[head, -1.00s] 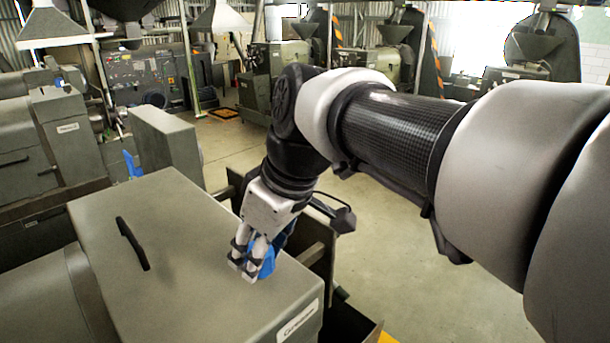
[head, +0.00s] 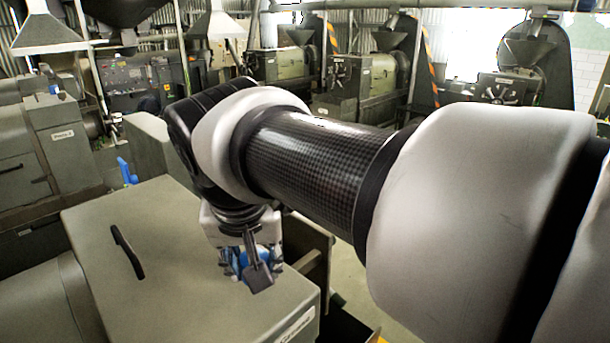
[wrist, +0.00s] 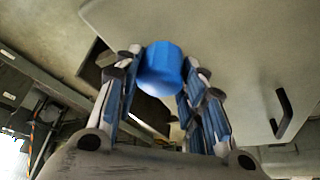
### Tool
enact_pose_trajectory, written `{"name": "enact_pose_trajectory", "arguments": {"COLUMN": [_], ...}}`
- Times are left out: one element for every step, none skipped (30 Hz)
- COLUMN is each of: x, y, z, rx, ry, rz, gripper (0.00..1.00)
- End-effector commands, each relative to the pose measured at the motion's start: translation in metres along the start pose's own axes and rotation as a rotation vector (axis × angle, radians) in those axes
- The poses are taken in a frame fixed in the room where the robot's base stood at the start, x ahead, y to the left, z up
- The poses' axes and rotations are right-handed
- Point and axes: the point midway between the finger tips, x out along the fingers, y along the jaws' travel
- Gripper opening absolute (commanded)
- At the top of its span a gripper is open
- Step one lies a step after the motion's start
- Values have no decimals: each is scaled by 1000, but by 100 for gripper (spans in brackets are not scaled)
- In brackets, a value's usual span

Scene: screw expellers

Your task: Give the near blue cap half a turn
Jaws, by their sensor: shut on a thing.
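The near blue cap (head: 266,257) sits on top of the green-grey machine housing (head: 150,250), close to its right edge. My gripper (head: 246,266) points down over the cap, and its wrist partly hides the cap in the head view. In the wrist view the blue cap (wrist: 162,68) is between the fingertips of my gripper (wrist: 158,75), with fingers on both sides of it. The fingers are shut on the cap. No mark on the cap shows how far it is turned.
A black handle (head: 127,251) stands up from the housing left of my gripper. Another blue part (head: 127,171) shows farther back on the left. More machines (head: 45,140) stand behind. A dark gap lies beyond the housing's right edge.

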Motion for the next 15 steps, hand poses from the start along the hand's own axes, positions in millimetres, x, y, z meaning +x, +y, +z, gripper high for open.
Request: {"name": "enact_pose_trajectory", "arguments": {"x": [0, 0, 0, 0, 0, 0, 0, 0, 0, 0, 0, 0, 0, 0, 0], "y": [-1, -1, -1, -1, -1, -1, -1, -1, -1, -1, -1, -1, -1, -1, -1], "z": [0, 0, 0, 0, 0, 0, 0, 0, 0, 0, 0, 0, 0, 0, 0], "rx": [36, 63, 99, 124, 150, 187, 214, 240, 275, 301, 328, 364, 390, 417, 451], "ry": [-1, -1, -1, -1, -2, -2, -1, -1, -2, -3, -2, -1, -2, -3, -3], "rz": [16, 28, 41, 53, 65, 78, 89, 101, 114, 126, 138, 151, 163, 174, 189], "gripper": [14, 14, 14, 14, 14, 14, 14, 14, 14, 14, 14, 14, 14, 14, 14]}}
